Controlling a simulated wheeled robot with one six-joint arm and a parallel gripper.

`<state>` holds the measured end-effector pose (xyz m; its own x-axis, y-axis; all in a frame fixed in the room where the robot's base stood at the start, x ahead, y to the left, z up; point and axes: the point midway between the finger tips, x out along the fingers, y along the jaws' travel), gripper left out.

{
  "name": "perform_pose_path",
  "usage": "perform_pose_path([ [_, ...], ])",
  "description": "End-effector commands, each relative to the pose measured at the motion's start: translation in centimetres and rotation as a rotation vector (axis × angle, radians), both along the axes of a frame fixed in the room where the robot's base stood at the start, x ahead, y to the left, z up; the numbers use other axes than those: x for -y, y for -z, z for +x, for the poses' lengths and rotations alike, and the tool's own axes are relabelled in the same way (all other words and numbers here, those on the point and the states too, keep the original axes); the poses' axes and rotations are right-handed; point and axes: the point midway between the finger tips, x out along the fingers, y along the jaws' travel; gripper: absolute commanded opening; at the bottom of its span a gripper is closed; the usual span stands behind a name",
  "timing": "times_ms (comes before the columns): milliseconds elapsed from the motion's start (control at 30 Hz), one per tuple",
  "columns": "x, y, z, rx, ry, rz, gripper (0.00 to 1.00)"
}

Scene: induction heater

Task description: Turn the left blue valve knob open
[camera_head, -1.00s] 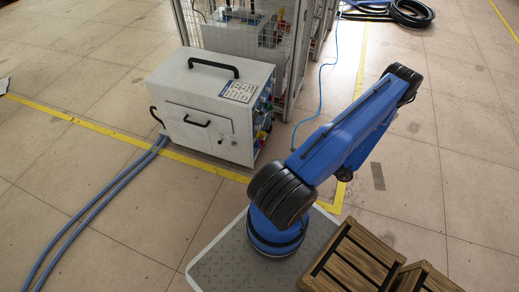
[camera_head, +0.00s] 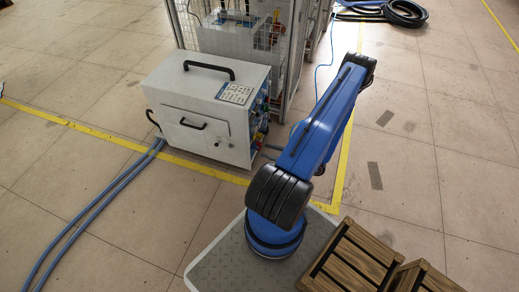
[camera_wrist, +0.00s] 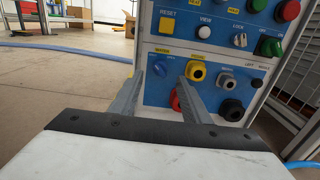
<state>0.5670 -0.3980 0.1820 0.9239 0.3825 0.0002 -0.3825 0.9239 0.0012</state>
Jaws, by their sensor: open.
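The white heater box (camera_head: 210,105) stands on the floor left of my arm in the head view. Its blue control panel (camera_wrist: 205,60) fills the upper right of the wrist view. A small blue knob (camera_wrist: 159,68) sits at the left of the lower panel, under a yellow label. My gripper (camera_wrist: 161,81) is open and empty. Its two grey fingers point at the panel, and the blue knob appears between their tips. I cannot tell the remaining distance or which way the knob is turned. My gripper is hidden behind my arm in the head view.
Near the blue knob are a yellow-ringed port (camera_wrist: 196,71), a red part (camera_wrist: 175,101) partly behind the right finger, a grey fitting (camera_wrist: 226,80) and a black fitting (camera_wrist: 231,110). A wire-mesh cage (camera_head: 245,45) stands behind the box. Wooden crates (camera_head: 350,258) lie at the front right.

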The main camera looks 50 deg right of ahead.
Motion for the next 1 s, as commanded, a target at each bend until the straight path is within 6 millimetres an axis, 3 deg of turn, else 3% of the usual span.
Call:
perform_pose_path([
  [400,-1.8,0.0,4.2,0.001,-0.002,0.0,0.43],
  [867,-2.0,0.0,4.9,0.0,0.0,-0.001,0.43],
  [1000,-2.0,0.0,4.9,0.0,0.0,-0.001,0.09],
])
